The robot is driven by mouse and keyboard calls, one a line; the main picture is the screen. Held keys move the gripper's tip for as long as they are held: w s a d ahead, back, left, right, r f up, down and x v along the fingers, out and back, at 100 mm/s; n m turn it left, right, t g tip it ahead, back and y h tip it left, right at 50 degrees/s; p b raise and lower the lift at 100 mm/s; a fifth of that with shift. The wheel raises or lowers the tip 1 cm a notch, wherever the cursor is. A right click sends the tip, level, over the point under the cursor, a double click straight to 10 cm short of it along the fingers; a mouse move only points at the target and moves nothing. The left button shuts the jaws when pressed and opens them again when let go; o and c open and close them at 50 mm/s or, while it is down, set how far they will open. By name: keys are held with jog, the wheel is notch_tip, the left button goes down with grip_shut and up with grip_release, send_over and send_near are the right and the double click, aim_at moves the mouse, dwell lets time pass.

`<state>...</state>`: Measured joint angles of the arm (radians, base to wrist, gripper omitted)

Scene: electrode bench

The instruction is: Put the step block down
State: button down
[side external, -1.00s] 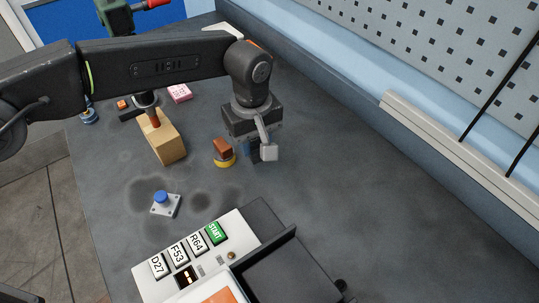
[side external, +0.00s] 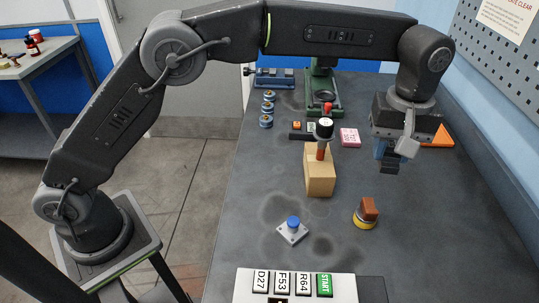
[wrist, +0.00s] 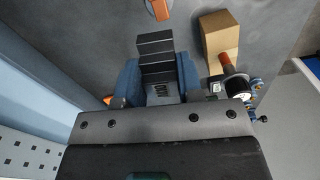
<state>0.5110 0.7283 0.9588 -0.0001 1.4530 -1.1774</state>
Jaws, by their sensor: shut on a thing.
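My gripper (side external: 388,160) is at the right of the side view, pointing down, with blue fingers. In the wrist view its blue fingers (wrist: 158,84) are closed on the dark step block (wrist: 155,48), whose grey-black steps show between and beyond them. In the side view the block is mostly hidden by the gripper, so I cannot tell how far it is above the bench (side external: 445,225).
A wooden block (side external: 320,180) with a red-brown handle stands left of my gripper. A brown piece on a yellow disc (side external: 364,222) is in front. Bench at front right is clear.

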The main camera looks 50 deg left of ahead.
jog(key=r, duration=0.5)
jog(key=shift+w+a+r, duration=0.1)
jog(key=shift+w+a, duration=0.05)
jog(key=shift+a, duration=0.25)
jog(key=w+a+r, duration=0.1)
jog(key=w+a, duration=0.1)
jog(key=a, duration=1.6)
jog(key=s+a+f+n, duration=0.1)
jog(key=s+a, duration=0.5)
jog(key=a, duration=0.5)
jog(key=s+a, duration=0.6)
jog(key=a, duration=0.6)
send_over(264, 154)
notch_tip(264, 154, down, 18)
jog(key=shift+a+f, duration=0.1)
jog(key=shift+a, duration=0.05)
jog(key=shift+f, duration=2.05)
jog(key=shift+f, duration=0.15)
